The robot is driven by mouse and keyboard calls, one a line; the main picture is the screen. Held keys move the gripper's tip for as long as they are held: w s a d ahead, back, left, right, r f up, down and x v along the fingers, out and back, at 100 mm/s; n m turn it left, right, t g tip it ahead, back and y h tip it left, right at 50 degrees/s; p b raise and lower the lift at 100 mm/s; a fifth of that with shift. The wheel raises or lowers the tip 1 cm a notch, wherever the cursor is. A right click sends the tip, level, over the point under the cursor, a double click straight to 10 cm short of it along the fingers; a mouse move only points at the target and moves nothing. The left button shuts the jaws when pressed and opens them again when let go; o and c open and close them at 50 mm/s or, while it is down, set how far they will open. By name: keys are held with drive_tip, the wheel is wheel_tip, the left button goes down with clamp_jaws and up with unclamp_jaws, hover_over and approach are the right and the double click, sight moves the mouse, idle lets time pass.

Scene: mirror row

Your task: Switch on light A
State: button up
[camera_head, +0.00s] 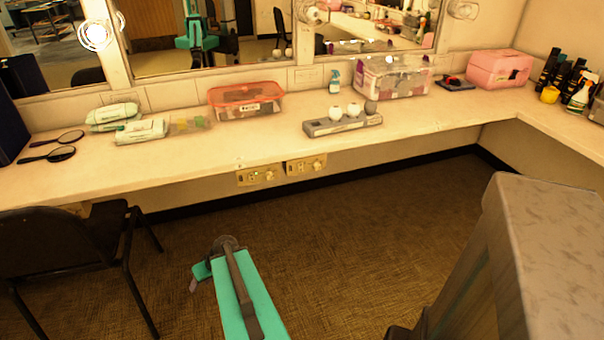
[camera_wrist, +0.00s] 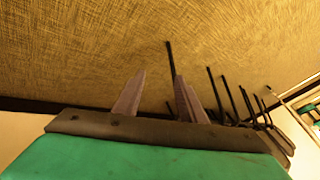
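Two beige switch plates with knobs, a left one (camera_head: 258,175) and a right one (camera_head: 306,165), sit under the counter's front edge. The left one shows a small green spot. A grey block (camera_head: 330,127) with three round bulbs, two white and one grey, lies on the counter above them. A round mirror light at the far left (camera_head: 95,36) glows; other mirror bulbs (camera_head: 314,12) look unlit. I cannot read which is light A. My gripper (camera_wrist: 157,92) is open and empty in the wrist view, its fingers apart above the floor. My teal arm reaches low, short of the counter.
The counter (camera_head: 225,140) runs along the wall and turns right. It holds an orange-lidded box (camera_head: 246,100), wipe packs (camera_head: 141,131), a clear bin (camera_head: 392,78) and a pink case (camera_head: 499,69). A black chair (camera_head: 65,240) stands at left. The carpet below the plates is clear.

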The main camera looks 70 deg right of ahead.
sight(301, 169)
drive_tip(key=s+d+r+m+t+h, duration=0.1)
drive_tip(key=s+d+r, duration=0.15)
drive_tip(key=d, duration=0.35)
drive_tip(key=s+d+r+t+h, duration=0.1)
drive_tip(key=d+r+h, duration=0.1)
drive_tip(key=d+r, duration=0.35)
drive_tip(key=s+d+r+m+h+b, duration=0.1)
drive_tip(key=s+d+r+h, duration=0.2)
drive_tip(key=s+d+r, duration=0.2)
drive_tip(key=s+d+r+m+h+b, duration=0.1)
drive_tip(key=s+d+r+h, duration=0.2)
drive_tip(key=s+d+r, duration=0.3)
drive_tip(key=s+d+r+m+h+b, duration=0.1)
drive_tip(key=s+d+r, duration=0.4)
drive_tip(key=s+d, duration=0.8)
drive_tip(key=shift+d+r+m+t+h, duration=0.2)
drive_tip(key=shift+d+m+t+h, duration=0.25)
drive_tip(key=shift+d+h, duration=0.65)
drive_tip(key=shift+w+d, duration=0.1)
drive_tip(key=shift+d, duration=0.05)
drive_tip(key=shift+f+p+x, duration=0.15)
drive_tip(key=shift+p+x, duration=0.2)
drive_tip(key=shift+x, duration=3.05)
drive_tip(key=shift+f+p+x, duration=0.15)
drive_tip(key=shift+p+x, duration=0.2)
drive_tip(key=shift+x, duration=3)
drive_tip(key=shift+c, duration=0.3)
clamp_jaws()
